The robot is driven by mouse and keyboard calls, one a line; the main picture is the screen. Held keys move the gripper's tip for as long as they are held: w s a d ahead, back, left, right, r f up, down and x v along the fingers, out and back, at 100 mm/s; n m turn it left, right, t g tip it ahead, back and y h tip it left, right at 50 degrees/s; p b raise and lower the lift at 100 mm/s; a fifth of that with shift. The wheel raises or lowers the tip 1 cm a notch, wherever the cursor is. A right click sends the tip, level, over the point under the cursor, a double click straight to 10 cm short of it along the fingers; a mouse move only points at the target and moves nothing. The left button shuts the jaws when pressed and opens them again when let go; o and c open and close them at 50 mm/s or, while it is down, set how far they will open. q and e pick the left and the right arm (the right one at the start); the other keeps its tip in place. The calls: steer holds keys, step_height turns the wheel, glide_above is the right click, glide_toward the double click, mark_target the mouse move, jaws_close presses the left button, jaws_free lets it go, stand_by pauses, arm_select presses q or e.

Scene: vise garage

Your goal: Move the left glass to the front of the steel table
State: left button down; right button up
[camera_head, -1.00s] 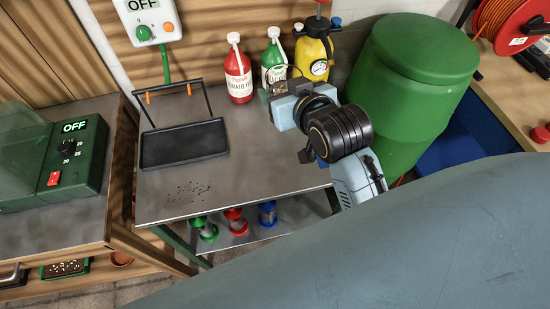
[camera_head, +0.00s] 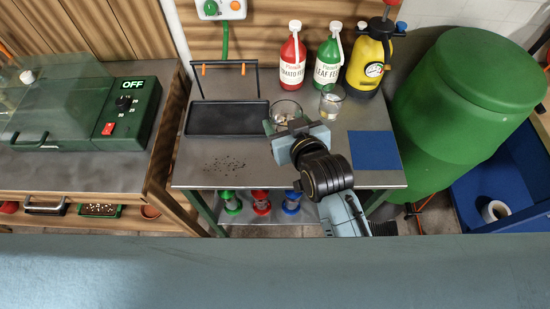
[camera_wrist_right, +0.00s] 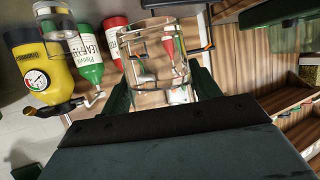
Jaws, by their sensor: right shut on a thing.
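In the right wrist view the same glass (camera_wrist_right: 160,62) stands between the two dark fingers. I cannot tell whether its base touches the table. The right glass (camera_head: 331,102) stands to its right, in front of the green bottle; it also shows in the right wrist view (camera_wrist_right: 56,18). My left gripper is not in view.
A black tray (camera_head: 228,119), red bottle (camera_head: 292,62), green bottle (camera_head: 328,64) and yellow sprayer (camera_head: 370,62) stand toward the back. A blue mat (camera_head: 375,151) lies at the right. Dark specks (camera_head: 225,163) lie on the left front; bare steel surrounds them.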

steer(key=shift+s+a+f+y, duration=0.2)
steer(key=shift+a+f, duration=0.1)
steer(key=shift+a, duration=0.25)
steer(key=shift+s+a+f+y, duration=0.1)
steer(key=shift+a+f+y, duration=0.15)
steer(key=shift+a, duration=0.3)
steer(key=shift+n, duration=0.3)
step_height(320, 180, down, 6)
steer(key=shift+a+r+b, duration=0.1)
steer(key=shift+r+b, duration=0.15)
steer(key=shift+b, duration=0.3)
steer(key=shift+f+b, duration=0.4)
steer(key=shift+f, duration=1.7)
steer(key=shift+f, duration=0.1)
steer(key=o, duration=1.2)
steer(key=shift+f, duration=0.1)
steer(key=shift+o, duration=0.2)
steer(key=shift+s+r, duration=0.1)
steer(key=shift+r, duration=0.1)
steer(key=p+v, duration=0.1)
steer(key=v, duration=1.1)
steer(key=shift+p, duration=0.4)
steer(key=shift+a, duration=0.1)
